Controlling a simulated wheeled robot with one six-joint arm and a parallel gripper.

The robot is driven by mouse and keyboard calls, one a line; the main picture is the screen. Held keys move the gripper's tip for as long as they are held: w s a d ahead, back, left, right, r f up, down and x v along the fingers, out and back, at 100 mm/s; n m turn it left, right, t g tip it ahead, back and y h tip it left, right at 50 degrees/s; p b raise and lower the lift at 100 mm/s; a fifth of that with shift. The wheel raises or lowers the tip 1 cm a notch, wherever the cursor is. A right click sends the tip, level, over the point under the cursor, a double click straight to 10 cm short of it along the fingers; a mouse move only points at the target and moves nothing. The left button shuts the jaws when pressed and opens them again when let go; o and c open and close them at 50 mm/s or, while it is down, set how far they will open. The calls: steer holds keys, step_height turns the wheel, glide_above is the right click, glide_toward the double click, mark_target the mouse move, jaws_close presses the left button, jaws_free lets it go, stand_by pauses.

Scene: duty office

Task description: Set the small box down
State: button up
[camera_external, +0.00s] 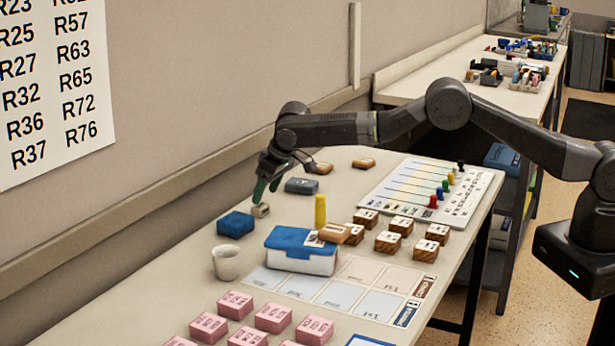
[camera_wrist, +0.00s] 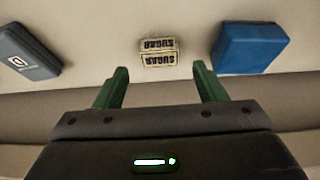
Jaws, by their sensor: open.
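The small box (camera_wrist: 159,52) is beige with dark "SUGAR" lettering. It rests on the table near the wall, and in the external view (camera_external: 261,210) it sits just below my fingertips. My gripper (camera_wrist: 160,82) is open and empty, its two green fingers spread wider than the box. In the wrist view the box lies beyond the fingertips, midway between them in width and apart from both. My gripper also shows in the external view (camera_external: 268,190), tilted down over the table.
A blue box (camera_wrist: 248,47) lies to the right of the sugar box in the wrist view, a dark grey box (camera_wrist: 27,50) to its left. A yellow cylinder (camera_external: 320,211), a blue-lidded container (camera_external: 301,252) and a white cup (camera_external: 227,263) stand nearby. Wooden blocks (camera_external: 388,242) lie farther right.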

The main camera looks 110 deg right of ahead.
steer(key=b+v, duration=0.1)
steer(key=v, duration=0.6)
steer(key=shift+r, duration=0.2)
